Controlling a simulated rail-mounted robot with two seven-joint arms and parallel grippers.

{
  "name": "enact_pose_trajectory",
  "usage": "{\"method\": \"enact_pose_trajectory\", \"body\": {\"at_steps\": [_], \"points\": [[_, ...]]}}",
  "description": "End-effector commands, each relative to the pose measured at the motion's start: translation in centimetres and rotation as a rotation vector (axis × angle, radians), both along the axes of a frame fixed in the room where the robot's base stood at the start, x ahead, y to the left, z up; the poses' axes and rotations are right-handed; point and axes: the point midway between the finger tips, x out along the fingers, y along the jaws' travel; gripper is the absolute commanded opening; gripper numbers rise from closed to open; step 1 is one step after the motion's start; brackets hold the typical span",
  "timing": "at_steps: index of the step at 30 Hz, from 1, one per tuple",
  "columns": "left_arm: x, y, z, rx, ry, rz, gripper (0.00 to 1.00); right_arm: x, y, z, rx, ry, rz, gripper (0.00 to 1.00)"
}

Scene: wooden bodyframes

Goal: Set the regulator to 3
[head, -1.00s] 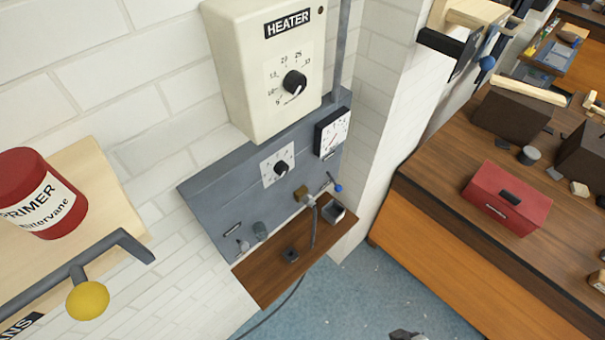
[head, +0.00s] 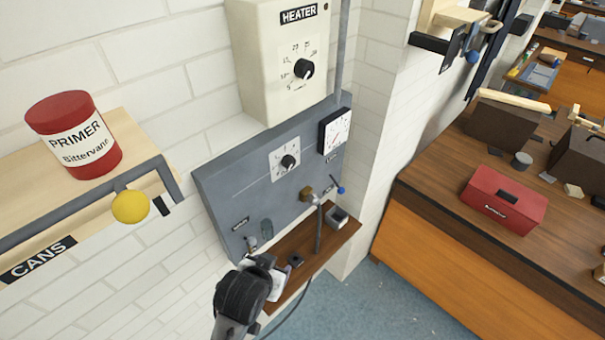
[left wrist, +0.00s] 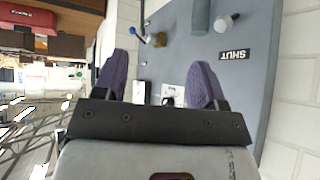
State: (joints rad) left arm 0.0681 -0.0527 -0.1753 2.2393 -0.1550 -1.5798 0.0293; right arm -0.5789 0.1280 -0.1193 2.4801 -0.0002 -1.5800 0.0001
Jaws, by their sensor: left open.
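A grey wall panel (head: 225,185) carries a white dial plate with a black regulator knob (head: 289,162). Its numbers are too small to read. My left gripper (head: 275,275) is in front of the panel's lower edge, below the knob and apart from it. In the left wrist view my left gripper (left wrist: 160,75) has two purple fingers spread wide with nothing held. The black knob on its white plate (left wrist: 172,96) shows beyond and between the fingers, partly hidden by the gripper body. My right gripper is not in view.
A cream HEATER box (head: 265,75) with its own knob (head: 303,69) hangs above the panel. A square gauge (head: 335,131) sits right of the dial. A brown shelf (head: 335,238) with a pipe juts out below.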

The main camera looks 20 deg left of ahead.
Motion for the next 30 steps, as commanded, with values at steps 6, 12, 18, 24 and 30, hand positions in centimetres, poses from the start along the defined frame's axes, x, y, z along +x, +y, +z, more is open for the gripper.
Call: {"method": "enact_pose_trajectory", "body": {"at_steps": [6,12,18,24,30], "points": [[10.7,-3.6,3.6,0.069,-0.084,0.145,0.64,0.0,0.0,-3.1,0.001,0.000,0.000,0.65],[17.5,-6.7,6.2,0.239,-0.134,0.407,0.64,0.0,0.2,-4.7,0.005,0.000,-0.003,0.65],[20.0,-8.1,7.1,0.441,-0.308,0.726,0.64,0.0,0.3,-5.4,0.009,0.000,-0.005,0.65],[20.1,-8.4,7.2,0.484,-0.589,0.944,0.64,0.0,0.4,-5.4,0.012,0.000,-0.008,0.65],[19.9,-8.4,7.4,0.416,-0.747,1.031,0.64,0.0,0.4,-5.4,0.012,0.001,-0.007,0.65]]}}
